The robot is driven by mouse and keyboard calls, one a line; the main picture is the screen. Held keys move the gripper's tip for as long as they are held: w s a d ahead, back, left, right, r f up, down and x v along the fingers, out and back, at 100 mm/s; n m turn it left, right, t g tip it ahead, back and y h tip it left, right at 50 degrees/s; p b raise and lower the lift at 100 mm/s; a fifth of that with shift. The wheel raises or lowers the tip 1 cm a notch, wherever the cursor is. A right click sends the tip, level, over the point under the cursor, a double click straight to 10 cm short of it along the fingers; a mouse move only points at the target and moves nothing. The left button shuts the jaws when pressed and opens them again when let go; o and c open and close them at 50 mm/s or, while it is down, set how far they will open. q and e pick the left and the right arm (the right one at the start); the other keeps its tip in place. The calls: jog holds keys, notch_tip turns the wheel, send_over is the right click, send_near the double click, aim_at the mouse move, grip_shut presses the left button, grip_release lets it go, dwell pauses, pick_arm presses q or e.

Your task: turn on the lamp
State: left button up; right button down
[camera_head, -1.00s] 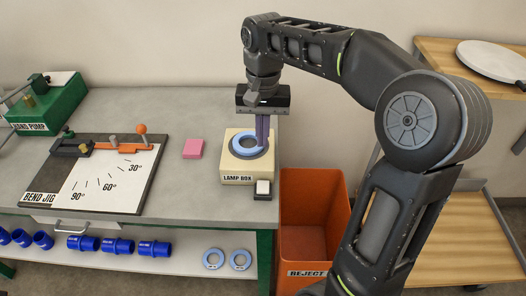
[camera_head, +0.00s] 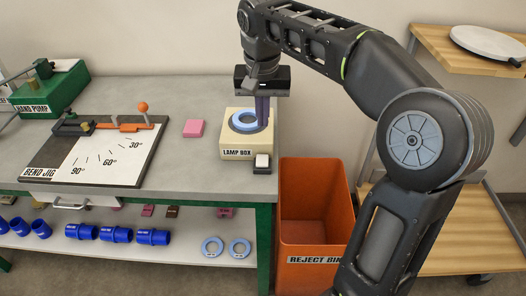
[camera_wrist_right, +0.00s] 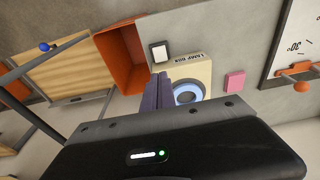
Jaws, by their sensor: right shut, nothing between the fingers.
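The lamp box (camera_head: 229,147) is a cream box at the right end of the bench, with a pale blue ring (camera_head: 236,124) on top. A small dark switch block with a white rocker (camera_head: 262,161) stands at its front right corner. The rocker shows in the wrist view (camera_wrist_right: 160,53) too; I cannot tell its position. My right gripper (camera_head: 263,124) points down with its purple fingers shut and empty, over the box's right side beside the ring. In the wrist view its fingers (camera_wrist_right: 157,97) partly cover the lamp box (camera_wrist_right: 196,71). My left gripper is not in view.
A pink block (camera_head: 194,128) and the bend jig (camera_head: 38,174) lie left of the lamp box. An orange reject bin (camera_head: 315,205) stands on the floor right of the bench. A wooden shelf cart (camera_head: 470,215) is further right. The bench front near the pink block is clear.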

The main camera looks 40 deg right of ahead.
aim_at(263, 157)
jog(key=f, duration=0.4)
jog(key=w+d+f, duration=0.1)
jog(key=f, duration=0.8)
jog(key=shift+w+d, duration=0.15)
jog(key=shift+w, duration=0.2)
jog(key=shift+p, duration=0.35)
